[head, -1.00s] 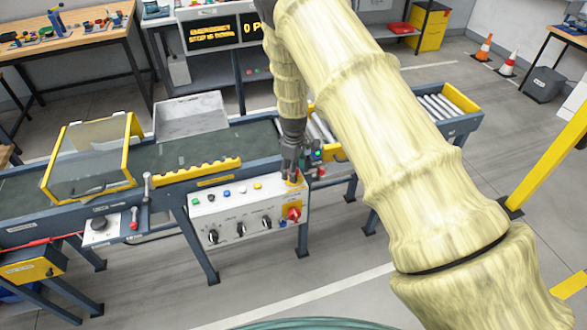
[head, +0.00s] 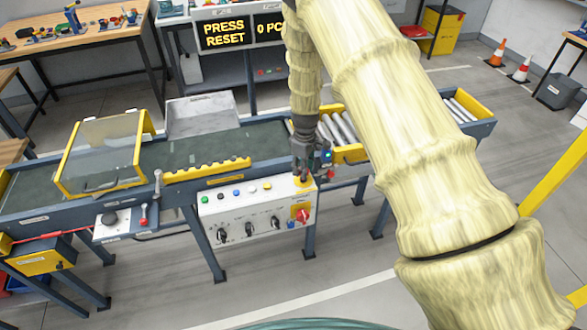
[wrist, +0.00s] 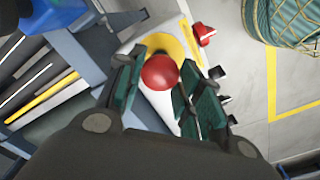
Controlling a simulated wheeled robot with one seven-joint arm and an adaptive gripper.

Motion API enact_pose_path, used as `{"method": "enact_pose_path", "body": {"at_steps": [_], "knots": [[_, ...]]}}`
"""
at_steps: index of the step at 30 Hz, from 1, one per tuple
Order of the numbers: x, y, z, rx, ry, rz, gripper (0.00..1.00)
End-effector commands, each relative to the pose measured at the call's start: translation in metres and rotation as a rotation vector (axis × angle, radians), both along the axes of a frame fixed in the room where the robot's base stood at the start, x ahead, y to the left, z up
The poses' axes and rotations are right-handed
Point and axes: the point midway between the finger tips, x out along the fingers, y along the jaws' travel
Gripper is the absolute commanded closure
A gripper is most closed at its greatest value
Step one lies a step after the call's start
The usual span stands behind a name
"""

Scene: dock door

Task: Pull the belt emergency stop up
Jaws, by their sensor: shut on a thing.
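The belt emergency stop (wrist: 160,72) is a round red mushroom button on a yellow disc, on top of the white control box (head: 245,213) at its right end. In the wrist view the red head sits between the fingers of my gripper (wrist: 157,85). In the head view my gripper (head: 304,174) points down over the yellow base, and its fingers hide the red head. The fingers are shut on the button. The display (head: 223,33) behind the belt reads "PRESS RESET".
The control box carries several small buttons on top, black knobs and a red rotary switch (head: 302,214) on its front. The conveyor belt (head: 210,150) runs behind it, with a clear guard (head: 105,152) at left and rollers (head: 340,127) at right. The floor in front is clear.

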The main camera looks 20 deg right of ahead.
Motion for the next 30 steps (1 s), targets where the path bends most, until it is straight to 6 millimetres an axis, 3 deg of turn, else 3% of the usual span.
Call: {"method": "enact_pose_path", "body": {"at_steps": [11,12,15,25,30], "knots": [[0.0,-0.007,0.005,-0.001,-0.004,-0.007,1.0],[0.0,-0.007,0.005,-0.002,-0.004,-0.007,0.57],[0.0,-0.006,0.005,-0.001,-0.004,-0.006,0.41],[0.0,-0.004,0.004,0.001,-0.002,-0.004,0.41],[0.0,-0.004,0.016,0.001,-0.002,-0.005,0.41]]}}
